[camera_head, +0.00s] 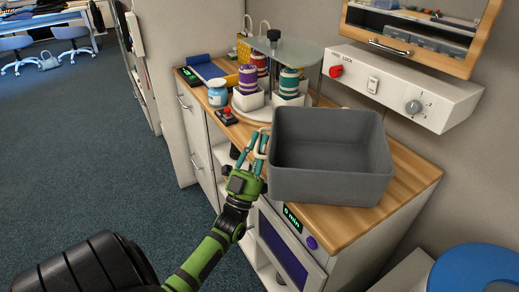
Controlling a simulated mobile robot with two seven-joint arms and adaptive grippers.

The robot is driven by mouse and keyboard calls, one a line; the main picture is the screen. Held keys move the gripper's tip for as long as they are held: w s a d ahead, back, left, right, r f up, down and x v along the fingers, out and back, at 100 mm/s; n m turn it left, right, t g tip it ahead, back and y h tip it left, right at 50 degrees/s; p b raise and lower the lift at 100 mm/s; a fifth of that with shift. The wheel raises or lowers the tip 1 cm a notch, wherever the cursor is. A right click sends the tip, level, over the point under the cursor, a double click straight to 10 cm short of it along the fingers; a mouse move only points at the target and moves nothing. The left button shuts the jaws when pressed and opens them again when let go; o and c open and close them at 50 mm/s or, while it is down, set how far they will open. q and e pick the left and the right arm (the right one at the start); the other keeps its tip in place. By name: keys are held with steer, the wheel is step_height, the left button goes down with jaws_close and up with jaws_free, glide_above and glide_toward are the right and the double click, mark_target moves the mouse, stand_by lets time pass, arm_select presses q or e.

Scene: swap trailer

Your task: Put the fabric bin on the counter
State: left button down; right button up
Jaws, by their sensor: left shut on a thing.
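The grey fabric bin (331,186) is open-topped, upright and looks empty. It is over the near right part of the wooden counter (418,172); I cannot tell for sure whether its base rests on the wood or is slightly above it. My left gripper (256,147), with a green wrist, is at the bin's left side, shut on it near a cream loop that looks like its handle. The fingers partly hide that loop. My right gripper is not in view.
A round stand (252,110) holding colored spools is behind the bin. A blue-white jar (217,94) and a small red-topped device (227,116) are left of it. A white wall panel (405,88) with knobs is behind. A blue round lid (474,268) is at lower right.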

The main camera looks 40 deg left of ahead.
arm_select(q)
steer(key=shift+d+f, duration=0.1)
steer(key=shift+f, duration=0.8)
steer(key=c, duration=1.1)
jaws_free()
steer(key=shift+w, duration=0.1)
